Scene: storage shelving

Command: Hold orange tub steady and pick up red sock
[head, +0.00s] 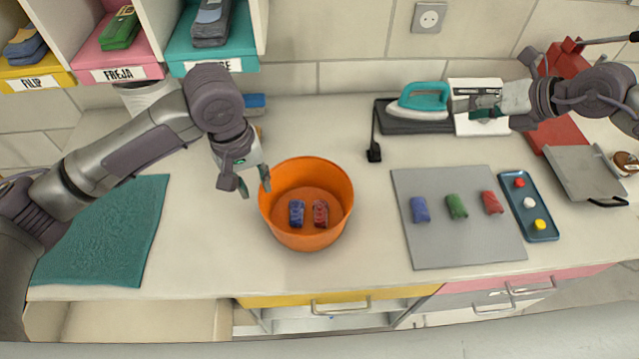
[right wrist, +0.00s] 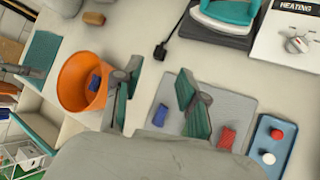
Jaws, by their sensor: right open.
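The orange tub (head: 306,237) stands on the counter; it also shows in the right wrist view (right wrist: 72,92). Inside it lie a dark red rolled sock (head: 320,214) and a blue rolled sock (head: 297,214), side by side. Another red rolled sock (head: 493,202) lies on the grey mat. My left gripper (head: 255,186) is at the tub's upper left rim, fingers apart, one finger overlapping the rim; whether it touches cannot be told. My right gripper (head: 487,104) is raised at the right, far from the tub; its fingers are apart and empty in the right wrist view (right wrist: 158,105).
The grey mat (head: 455,245) also bears a blue roll (head: 419,209) and a green roll (head: 457,206). A blue tray (head: 530,218) with coloured pieces is beside it. An iron (head: 420,101) stands behind. A teal towel (head: 105,235) lies left. Counter between tub and mat is clear.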

